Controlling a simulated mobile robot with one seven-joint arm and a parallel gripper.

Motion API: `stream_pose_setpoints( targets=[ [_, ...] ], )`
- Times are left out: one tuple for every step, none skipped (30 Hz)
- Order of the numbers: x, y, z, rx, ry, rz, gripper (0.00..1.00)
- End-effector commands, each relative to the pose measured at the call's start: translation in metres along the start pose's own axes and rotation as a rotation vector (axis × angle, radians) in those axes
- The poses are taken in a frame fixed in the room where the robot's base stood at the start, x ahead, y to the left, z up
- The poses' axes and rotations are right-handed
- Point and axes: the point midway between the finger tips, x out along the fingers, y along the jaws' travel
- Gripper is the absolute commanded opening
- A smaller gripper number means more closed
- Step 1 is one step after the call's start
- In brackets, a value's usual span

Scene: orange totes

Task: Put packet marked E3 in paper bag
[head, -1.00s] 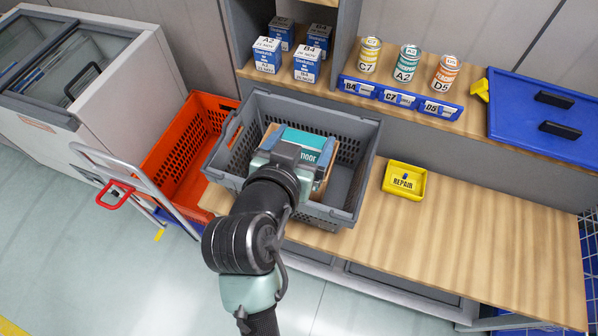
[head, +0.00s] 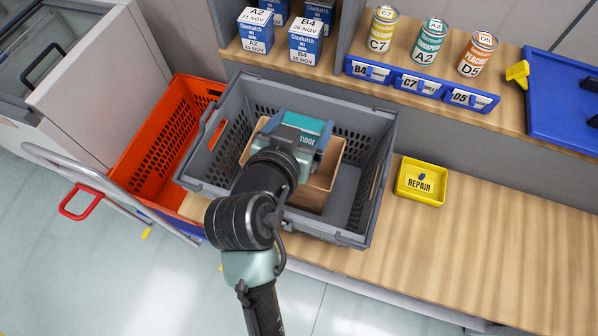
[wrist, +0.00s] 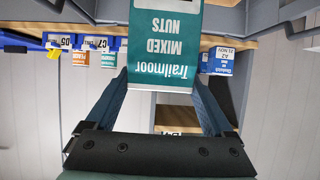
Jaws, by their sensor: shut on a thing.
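My gripper (head: 297,136) is shut on a teal packet (head: 303,122), one blue finger on each side. In the wrist view the packet (wrist: 165,45) reads "Trailmoor MIXED NUTS" upside down between the fingers (wrist: 161,78). No E3 mark shows on the visible face. A brown open-topped paper bag (head: 317,190) stands in the grey crate (head: 382,170). The packet appears over the far part of the bag in the head view. My arm and gripper hide much of the bag, and I cannot tell the packet's height above its opening.
The grey crate's walls surround the bag. An orange tote (head: 150,150) stands left of it. A yellow REPAIR tray (head: 421,190) sits on the bench (head: 480,240) to the right, with clear bench beyond. Blue-white boxes (head: 306,42) and cans (head: 431,42) stand on the shelf behind.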

Motion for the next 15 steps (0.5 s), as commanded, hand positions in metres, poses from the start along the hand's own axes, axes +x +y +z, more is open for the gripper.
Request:
stream_pose_setpoints(
  targets=[
    [0.007,0.001,0.016,-0.005,-0.007,0.002,0.0],
    [0.01,0.001,0.023,-0.006,-0.006,0.002,0.0],
    [0.015,0.001,0.033,-0.005,-0.006,0.001,0.0],
    [0.019,0.001,0.04,-0.004,-0.006,0.002,0.0],
    [0.022,0.001,0.047,-0.005,-0.005,0.003,0.0],
    [0.026,0.001,0.056,-0.004,-0.005,0.001,0.0],
    [0.03,0.001,0.063,-0.004,-0.004,0.001,0.0],
    [0.033,0.001,0.069,-0.004,-0.003,0.002,0.0],
    [0.036,0.001,0.076,-0.003,-0.003,0.001,0.0],
    [0.039,0.001,0.081,-0.004,-0.003,0.001,0.0],
    [0.041,0.001,0.085,-0.002,-0.002,0.001,0.0],
    [0.043,0.001,0.089,-0.002,-0.001,0.001,0.0],
    [0.045,0.001,0.091,-0.001,0.0,0.0,0.0],
    [0.046,0.001,0.093,0.0,0.001,0.001,0.0],
    [0.047,0.001,0.095,-0.001,0.001,0.001,0.0]
  ],
)
